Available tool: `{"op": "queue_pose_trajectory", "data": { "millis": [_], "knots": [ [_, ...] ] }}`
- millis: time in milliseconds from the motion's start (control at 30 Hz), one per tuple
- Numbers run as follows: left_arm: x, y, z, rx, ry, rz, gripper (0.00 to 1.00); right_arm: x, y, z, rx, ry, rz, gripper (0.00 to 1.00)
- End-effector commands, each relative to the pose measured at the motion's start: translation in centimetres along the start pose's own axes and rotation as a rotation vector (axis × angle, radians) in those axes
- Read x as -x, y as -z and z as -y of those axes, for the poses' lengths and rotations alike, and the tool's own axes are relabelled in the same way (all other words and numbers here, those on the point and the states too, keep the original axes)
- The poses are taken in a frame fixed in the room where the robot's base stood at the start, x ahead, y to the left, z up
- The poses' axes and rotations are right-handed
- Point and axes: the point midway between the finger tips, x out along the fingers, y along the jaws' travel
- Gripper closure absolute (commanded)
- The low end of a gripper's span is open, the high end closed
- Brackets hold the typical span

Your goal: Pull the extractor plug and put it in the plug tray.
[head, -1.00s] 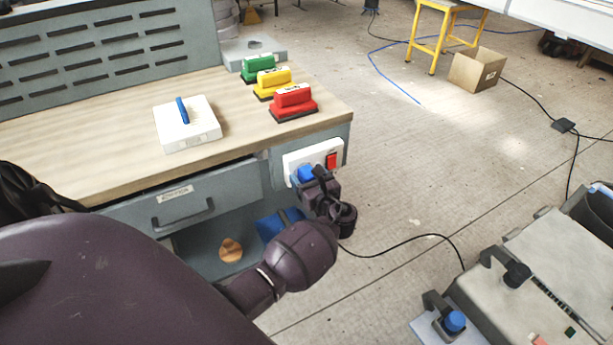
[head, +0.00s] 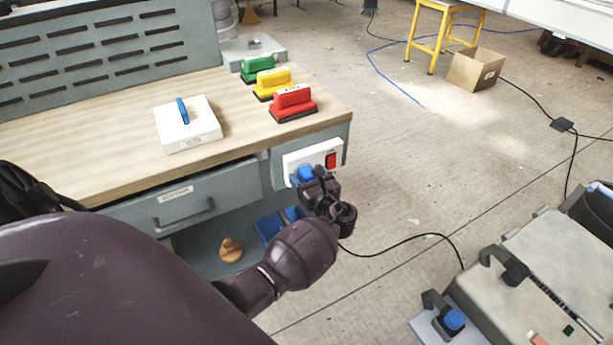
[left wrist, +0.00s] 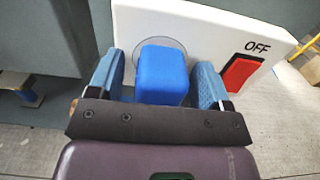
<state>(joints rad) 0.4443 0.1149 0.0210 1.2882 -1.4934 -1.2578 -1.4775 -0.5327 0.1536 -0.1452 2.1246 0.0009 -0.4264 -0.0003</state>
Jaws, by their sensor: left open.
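The blue extractor plug (head: 306,174) sits in the round socket of the white socket panel (head: 291,158) on the bench's end. In the left wrist view the plug (left wrist: 162,72) stands between the two blue fingers of my left gripper (left wrist: 158,84). The fingers are open, with a visible gap on each side of the plug. In the head view my left gripper (head: 312,178) covers part of the plug. A blue tray (head: 268,228), perhaps the plug tray, is low beneath the bench, partly hidden by my arm. My right gripper is not in view.
A red switch (head: 331,160) marked OFF in the wrist view is beside the socket. Red (head: 293,104), yellow (head: 272,84) and green blocks stand on the bench. A black cable (head: 400,240) crosses the floor towards a grey machine (head: 540,270). Open floor lies between.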

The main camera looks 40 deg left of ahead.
Motion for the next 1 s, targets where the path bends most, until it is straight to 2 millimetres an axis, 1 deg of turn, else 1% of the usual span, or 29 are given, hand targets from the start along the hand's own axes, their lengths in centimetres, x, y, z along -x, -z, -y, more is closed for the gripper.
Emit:
{"op": "queue_pose_trajectory", "data": {
  "millis": [67, 167, 500, 533, 733, 1000],
  "knots": [
    [0.0, 0.0, 0.0, -0.001, 0.0, 0.0, 0.28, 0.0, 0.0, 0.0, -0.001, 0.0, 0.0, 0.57],
    [0.0, 0.1, 0.0, -0.001, 0.0, 0.0, 0.41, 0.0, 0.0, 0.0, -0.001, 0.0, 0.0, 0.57],
    [0.0, 0.0, 0.0, -0.001, 0.0, 0.0, 0.94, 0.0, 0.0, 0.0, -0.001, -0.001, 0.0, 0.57],
    [0.0, 0.0, 0.0, 0.0, 0.0, 0.0, 0.96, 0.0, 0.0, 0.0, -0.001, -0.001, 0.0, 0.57],
    [0.2, 0.0, 0.0, 0.0, 0.0, 0.0, 0.96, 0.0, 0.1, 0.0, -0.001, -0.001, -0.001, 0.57],
    [1.0, -0.1, 0.0, 0.0, 0.001, 0.001, 0.96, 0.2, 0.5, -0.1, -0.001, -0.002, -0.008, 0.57]
  ]
}}
